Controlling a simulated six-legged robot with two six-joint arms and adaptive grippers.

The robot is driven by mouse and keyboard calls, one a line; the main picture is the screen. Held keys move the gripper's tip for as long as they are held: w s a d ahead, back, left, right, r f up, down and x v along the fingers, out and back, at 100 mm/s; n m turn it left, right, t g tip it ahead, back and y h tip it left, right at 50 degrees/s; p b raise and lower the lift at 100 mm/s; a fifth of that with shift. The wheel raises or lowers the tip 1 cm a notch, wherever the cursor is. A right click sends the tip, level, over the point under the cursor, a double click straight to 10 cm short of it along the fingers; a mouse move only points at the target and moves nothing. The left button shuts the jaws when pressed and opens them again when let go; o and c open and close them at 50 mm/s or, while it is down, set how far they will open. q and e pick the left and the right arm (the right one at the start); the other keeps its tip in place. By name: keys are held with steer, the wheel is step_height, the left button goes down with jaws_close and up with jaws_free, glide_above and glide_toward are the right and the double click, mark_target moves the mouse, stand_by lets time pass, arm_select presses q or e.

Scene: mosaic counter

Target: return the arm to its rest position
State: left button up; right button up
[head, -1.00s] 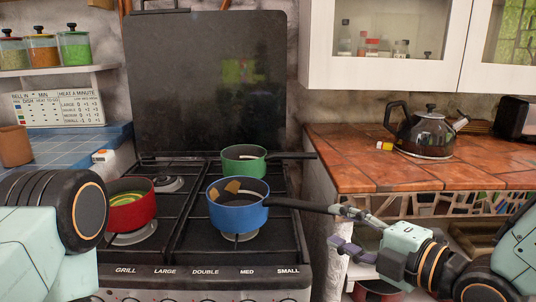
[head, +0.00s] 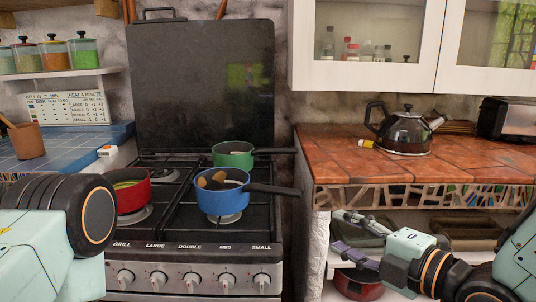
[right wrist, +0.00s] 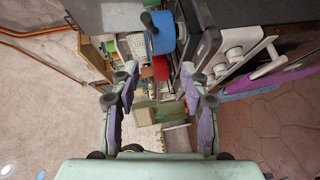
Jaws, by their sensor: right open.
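My right gripper (head: 340,232) is open and empty in front of the counter, at the lower right of the head view. Its spread fingers (right wrist: 160,82) also show in the right wrist view, with nothing between them. The blue pot (head: 220,200) sits on the front right part of the stove, its dark handle pointing right. The handle's end is apart from the gripper. Brown pieces lie in the pot. Part of my left arm shows at the lower left, but its gripper is out of view.
A red pot (head: 133,196) and a green pot (head: 231,154) also stand on the stove (head: 190,255). A kettle (head: 404,133) stands on the tiled counter (head: 325,148). Below the counter, a shelf holds a red pot (head: 357,287) close to my right gripper.

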steer(key=s+d+f+m+g+h, duration=0.3)
steer(key=s+f+m+h, duration=0.1)
steer(key=f+m, duration=0.6)
steer(key=s+d+f+m+g+h, duration=0.3)
steer(key=f+m, duration=0.7)
steer(key=f, duration=0.1)
steer(key=s+d+f+m+g+h, duration=0.1)
steer(key=s+f+g, duration=0.1)
steer(key=s+f, duration=0.3)
steer(key=s+f+m+g, duration=0.1)
steer(key=s+f, duration=0.3)
steer(key=s, duration=0.6)
steer(key=s+d+f+m+g+h, duration=0.1)
steer(key=s+f+g, duration=0.3)
steer(key=s, duration=0.4)
steer(key=shift+s+d+f+m+h, duration=0.35)
steer(key=shift+f+m, duration=0.15)
steer(key=shift+f, duration=0.35)
steer(key=shift+w+a, duration=0.1)
steer(key=shift+w, duration=0.1)
